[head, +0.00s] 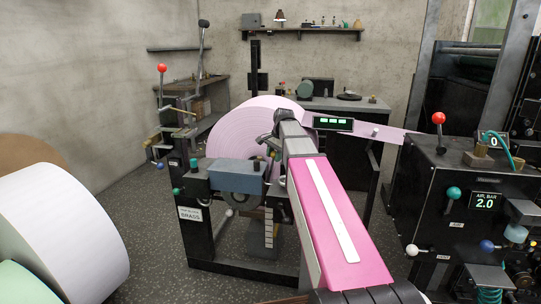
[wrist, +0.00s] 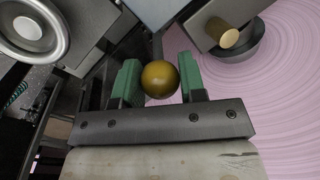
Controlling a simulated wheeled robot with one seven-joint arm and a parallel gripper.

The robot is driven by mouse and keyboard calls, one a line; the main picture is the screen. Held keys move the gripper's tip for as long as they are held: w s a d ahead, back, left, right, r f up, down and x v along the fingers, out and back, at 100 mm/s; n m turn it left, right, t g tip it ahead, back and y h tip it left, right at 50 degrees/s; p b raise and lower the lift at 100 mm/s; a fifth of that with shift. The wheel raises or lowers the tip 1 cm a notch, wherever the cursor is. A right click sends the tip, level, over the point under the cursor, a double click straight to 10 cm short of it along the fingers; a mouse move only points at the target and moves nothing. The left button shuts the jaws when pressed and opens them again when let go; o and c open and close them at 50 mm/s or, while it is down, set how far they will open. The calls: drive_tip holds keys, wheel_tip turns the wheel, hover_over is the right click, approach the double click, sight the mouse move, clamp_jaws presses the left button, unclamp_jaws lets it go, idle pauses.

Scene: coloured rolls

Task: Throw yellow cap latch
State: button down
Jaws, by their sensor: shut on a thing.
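The yellow cap latch shows in the wrist view as a round, dull yellow knob (wrist: 160,79). It sits between the two green finger pads of my gripper (wrist: 159,66), which is shut on it. What the knob is fixed to is mostly hidden behind it and the fingers. In the head view my pink arm with a white stripe reaches forward to the roll stand, in front of a large pale pink roll (head: 235,120). There the arm hides the knob and the fingertips.
In the wrist view a brass-coloured peg (wrist: 229,38) and grey metal blocks lie close ahead of the fingers. The head view shows a stand with a blue-grey block (head: 236,177), a black control cabinet (head: 425,205) at right, and white roll (head: 65,235) at left.

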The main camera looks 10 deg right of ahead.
drive_tip(key=d, duration=0.1)
drive_tip(key=s+d+f, duration=0.1)
drive_tip(key=d, duration=0.2)
drive_tip(key=shift+s+d+f, duration=0.2)
drive_tip(key=shift+s+f, duration=0.15)
drive_tip(key=shift+s, duration=0.05)
drive_tip(key=c, duration=0.7)
unclamp_jaws()
drive_tip(key=v, duration=1)
drive_tip(key=shift+d+r, duration=0.25)
drive_tip(key=shift+r, duration=0.1)
drive_tip(key=shift+s, duration=0.1)
drive_tip(key=shift+c, duration=0.4)
